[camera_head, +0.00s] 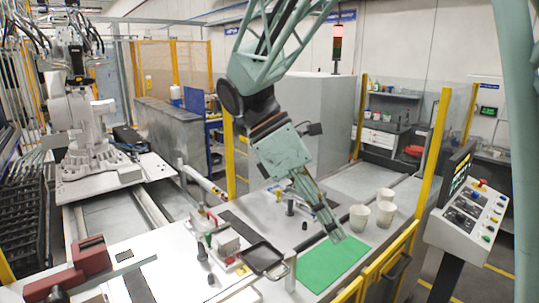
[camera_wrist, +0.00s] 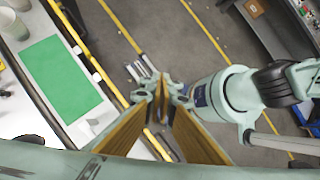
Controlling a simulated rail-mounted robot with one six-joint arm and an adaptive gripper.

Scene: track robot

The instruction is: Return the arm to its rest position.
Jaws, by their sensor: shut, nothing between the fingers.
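My arm reaches down from the top of the head view, with pale green links and a dark joint. My gripper (camera_head: 338,237) is at its lower end, pointing down and to the right. Its tips overlap the far edge of the green mat (camera_head: 322,266) in that view. In the wrist view, my gripper (camera_wrist: 163,88) has its two tan-sided fingers meeting at the tips, with nothing between them. There the green mat (camera_wrist: 62,77) lies to the left of the fingers, and grey floor shows beyond them.
A yellow rail (camera_head: 392,262) borders the table's right side, with a control panel (camera_head: 470,212) beyond. Bare floor (camera_wrist: 200,40) shows in the wrist view.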

